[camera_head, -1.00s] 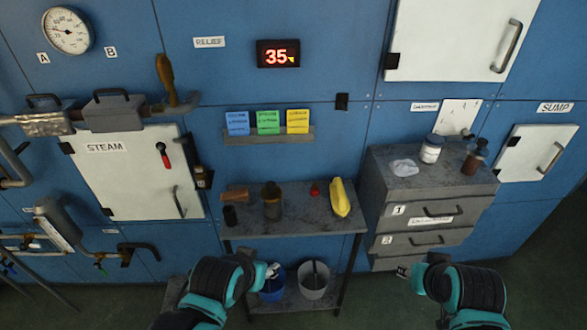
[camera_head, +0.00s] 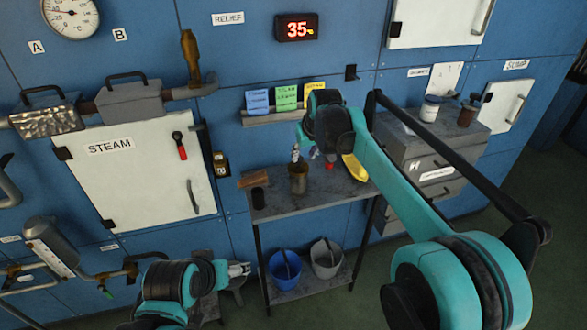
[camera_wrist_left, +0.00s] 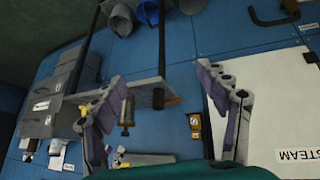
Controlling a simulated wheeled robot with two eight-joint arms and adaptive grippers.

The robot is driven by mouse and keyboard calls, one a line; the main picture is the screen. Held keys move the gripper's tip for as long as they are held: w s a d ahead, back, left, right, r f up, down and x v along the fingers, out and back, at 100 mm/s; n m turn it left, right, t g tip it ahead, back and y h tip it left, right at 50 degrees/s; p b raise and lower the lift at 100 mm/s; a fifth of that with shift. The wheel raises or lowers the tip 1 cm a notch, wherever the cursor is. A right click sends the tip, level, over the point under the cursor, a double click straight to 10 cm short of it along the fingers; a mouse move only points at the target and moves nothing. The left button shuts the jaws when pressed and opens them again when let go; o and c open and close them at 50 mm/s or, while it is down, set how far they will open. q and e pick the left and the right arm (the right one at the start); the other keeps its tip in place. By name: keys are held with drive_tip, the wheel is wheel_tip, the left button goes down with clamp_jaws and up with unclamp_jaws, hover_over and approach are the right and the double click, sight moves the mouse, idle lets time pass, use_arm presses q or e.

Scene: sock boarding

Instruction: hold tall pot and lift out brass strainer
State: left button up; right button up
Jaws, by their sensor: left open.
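A tall brownish pot (camera_head: 298,182) stands upright on the grey worktable (camera_head: 335,200). It also shows in the left wrist view (camera_wrist_left: 127,112), close to the left finger in the picture. I cannot make out the brass strainer; the pot's inside is too small to see. My right gripper (camera_head: 305,154) hangs down from its arm over the table, with a fingertip just above or at the pot's rim; I cannot tell whether it touches. My left gripper (camera_head: 242,268) is low, left of the table's front, apart from the pot. In its wrist view it is open and empty (camera_wrist_left: 162,76).
A black cup (camera_head: 258,198) and a brown block (camera_head: 253,179) stand left of the pot. A yellow item (camera_head: 354,168) lies to its right, partly behind my right arm. A blue bucket (camera_head: 285,268) and a grey bucket (camera_head: 326,260) stand on the lower shelf.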

use_arm(q)
drive_tip(key=w+d+r+n+g+h, duration=0.1)
drive_tip(key=w+d+r+n, duration=0.15)
drive_tip(key=w, duration=0.25)
drive_tip(key=w+d+r+n+h, duration=0.1)
drive_tip(key=w+d+n+h, duration=0.15)
drive_tip(key=w, duration=0.25)
drive_tip(key=n+g+h, duration=0.1)
drive_tip(key=n+h, duration=0.5)
drive_tip(key=n, duration=0.5)
approach(298, 182)
drive_tip(key=d+r, duration=0.1)
drive_tip(key=d, duration=0.1)
drive_tip(key=w+d+f+n+h, duration=0.1)
drive_tip(key=w, duration=0.1)
drive_tip(key=w+d+f+n, duration=0.1)
drive_tip(key=f, duration=0.1)
drive_tip(key=w+f+n+h, duration=0.1)
drive_tip(key=w+f+n, duration=0.1)
drive_tip(key=shift+w+d+f+g+h, duration=0.15)
drive_tip(key=shift+w+d+g+h, duration=0.15)
drive_tip(key=shift+d+h, duration=0.1)
drive_tip(key=x, duration=0.7)
drive_tip(key=c, duration=1.6)
